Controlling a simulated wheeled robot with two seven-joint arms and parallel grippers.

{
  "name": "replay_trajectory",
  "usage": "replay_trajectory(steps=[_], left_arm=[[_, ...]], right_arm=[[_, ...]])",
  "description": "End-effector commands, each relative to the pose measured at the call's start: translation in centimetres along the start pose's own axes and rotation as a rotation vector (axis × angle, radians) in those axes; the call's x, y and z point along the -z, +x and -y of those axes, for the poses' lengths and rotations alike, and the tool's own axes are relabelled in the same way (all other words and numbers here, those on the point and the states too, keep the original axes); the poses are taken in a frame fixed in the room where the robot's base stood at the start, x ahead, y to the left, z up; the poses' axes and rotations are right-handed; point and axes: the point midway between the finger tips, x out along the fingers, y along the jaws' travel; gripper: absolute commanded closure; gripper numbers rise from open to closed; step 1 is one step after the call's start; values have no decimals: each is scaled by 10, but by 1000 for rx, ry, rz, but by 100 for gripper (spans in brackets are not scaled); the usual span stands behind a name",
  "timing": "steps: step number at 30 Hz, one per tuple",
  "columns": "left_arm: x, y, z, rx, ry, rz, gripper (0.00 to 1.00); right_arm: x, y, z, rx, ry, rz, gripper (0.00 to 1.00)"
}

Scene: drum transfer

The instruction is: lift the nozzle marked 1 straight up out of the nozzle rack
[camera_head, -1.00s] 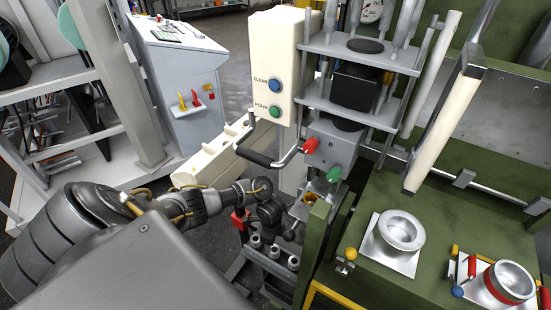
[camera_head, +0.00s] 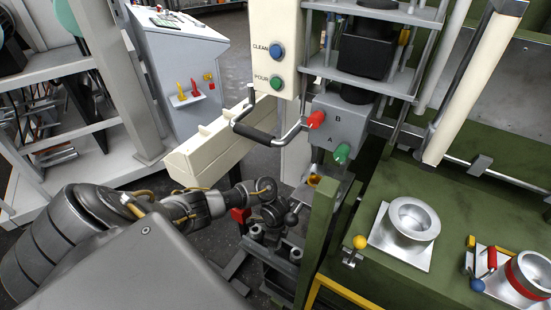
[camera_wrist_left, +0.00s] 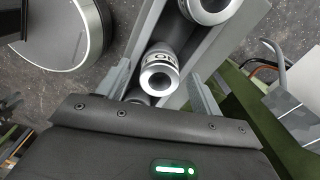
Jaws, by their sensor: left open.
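In the left wrist view a light metal nozzle (camera_wrist_left: 160,76) with a dark bore and a banded label stands between the two fingers of my left gripper (camera_wrist_left: 164,92). The fingers are apart, one on each side of it. The mark on its label is not clear enough to read surely. A second nozzle (camera_wrist_left: 208,8) stands farther along the grey nozzle rack (camera_wrist_left: 235,18). In the head view my left gripper (camera_head: 272,216) is low over the rack (camera_head: 268,262), where several nozzle tops (camera_head: 296,255) show. My arm partly hides them. My right gripper is out of view.
A control box with red and green knobs (camera_head: 340,130) and a black-gripped crank handle (camera_head: 255,132) hang close above the arm. A green post (camera_head: 318,235) stands just right of the rack. A cream beam (camera_head: 215,150) lies behind. Metal cups (camera_head: 412,218) sit on the green bench.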

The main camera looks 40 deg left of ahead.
Motion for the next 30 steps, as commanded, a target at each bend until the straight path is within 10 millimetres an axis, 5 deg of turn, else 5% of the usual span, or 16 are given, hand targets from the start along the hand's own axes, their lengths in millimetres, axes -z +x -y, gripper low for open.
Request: replay_trajectory(steps=[8, 19, 30], left_arm=[[0, 1, 0, 1, 0, 0, 37], [0, 1, 0, 1, 0, 0, 84], [0, -17, 1, 3, 0, -2, 84]], right_arm=[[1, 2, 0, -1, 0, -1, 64], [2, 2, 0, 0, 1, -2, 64], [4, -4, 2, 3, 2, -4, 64]])
